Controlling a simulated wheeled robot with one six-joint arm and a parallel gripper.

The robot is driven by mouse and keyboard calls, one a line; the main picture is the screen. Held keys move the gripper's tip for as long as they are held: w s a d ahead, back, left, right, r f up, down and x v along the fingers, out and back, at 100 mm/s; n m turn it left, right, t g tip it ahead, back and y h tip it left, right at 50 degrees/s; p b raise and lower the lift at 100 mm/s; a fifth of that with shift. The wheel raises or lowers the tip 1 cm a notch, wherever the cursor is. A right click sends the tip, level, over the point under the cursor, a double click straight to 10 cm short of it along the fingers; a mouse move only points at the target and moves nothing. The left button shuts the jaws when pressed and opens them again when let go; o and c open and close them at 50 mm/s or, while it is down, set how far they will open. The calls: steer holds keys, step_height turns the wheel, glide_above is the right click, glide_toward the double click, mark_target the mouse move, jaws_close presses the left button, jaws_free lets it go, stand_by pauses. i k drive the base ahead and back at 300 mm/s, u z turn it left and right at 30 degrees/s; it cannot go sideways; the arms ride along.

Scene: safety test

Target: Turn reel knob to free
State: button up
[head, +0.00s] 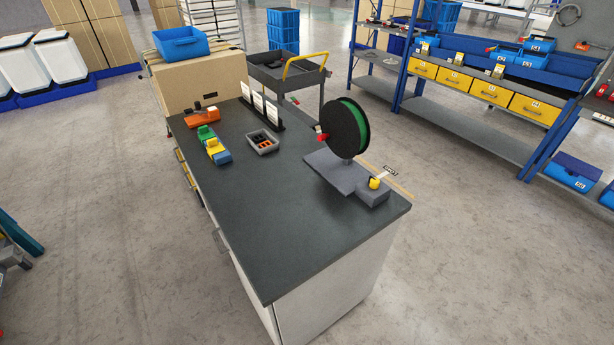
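A reel (346,128) with black flanges and a green winding stands upright on a grey base plate (333,172) at the right side of the dark workbench. A yellow knob (375,183) sits on a small grey block (373,197) at the plate's front right corner. A small label (390,171) stands beside the knob; its text is too small to read surely. A red part (322,136) shows at the reel's left side. My gripper is not in view.
The dark bench top (290,240) is clear in front of the reel. A grey tray (262,142), standing cards (258,103), coloured blocks (214,147) and an orange tool (203,118) lie further back. Shelving (470,115) stands right, across open floor.

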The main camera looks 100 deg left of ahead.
mark_target(374, 182)
steer(key=u, duration=1.95)
steer(key=i, duration=1.75)
steer(key=u, duration=2.4)
